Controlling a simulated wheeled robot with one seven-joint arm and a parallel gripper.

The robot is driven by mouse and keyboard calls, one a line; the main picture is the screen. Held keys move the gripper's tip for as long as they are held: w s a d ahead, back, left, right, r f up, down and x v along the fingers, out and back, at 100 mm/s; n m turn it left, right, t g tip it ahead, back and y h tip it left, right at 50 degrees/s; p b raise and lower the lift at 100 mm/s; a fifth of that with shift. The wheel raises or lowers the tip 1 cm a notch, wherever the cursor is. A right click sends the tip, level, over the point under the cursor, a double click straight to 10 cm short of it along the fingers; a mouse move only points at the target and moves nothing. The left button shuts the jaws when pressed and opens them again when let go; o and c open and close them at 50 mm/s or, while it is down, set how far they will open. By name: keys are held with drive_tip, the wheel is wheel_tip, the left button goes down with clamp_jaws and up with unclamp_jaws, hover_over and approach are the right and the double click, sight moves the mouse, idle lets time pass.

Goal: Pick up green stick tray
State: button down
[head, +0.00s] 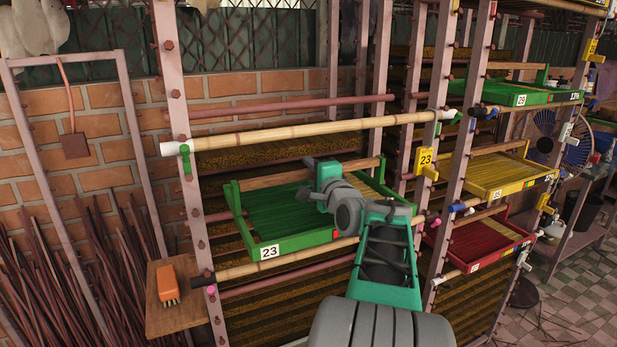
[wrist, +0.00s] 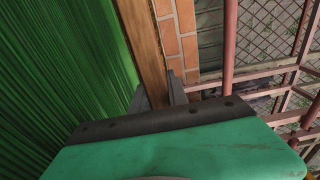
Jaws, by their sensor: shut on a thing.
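The green stick tray (head: 305,242), marked 23, is in the rack bay at the middle of the head view. It has a green frame, a wooden back bar and many thin green sticks laid side by side. In the wrist view its green sticks (wrist: 60,70) fill the left side. My gripper (head: 312,162) is over the tray's back part. In the wrist view my gripper (wrist: 158,96) has its fingers on either side of the tray's wooden bar (wrist: 150,50), shut on it. My arm hides part of the tray's right side. I cannot tell whether the tray is clear of its supports.
A bamboo pole (head: 300,131) crosses above the tray, with another bamboo pole (head: 235,269) near its front edge. Rack posts (head: 178,90) flank the bay. A yellow tray (head: 490,178) and a red tray (head: 470,240) stand at right. A small wooden shelf (head: 170,318) holds an orange brush.

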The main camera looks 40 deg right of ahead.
drive_tip(key=b+v, duration=0.1)
drive_tip(key=v, duration=1.5)
drive_tip(key=shift+s, duration=0.3)
drive_tip(key=shift+s+a, duration=0.2)
drive_tip(key=shift+f, duration=0.1)
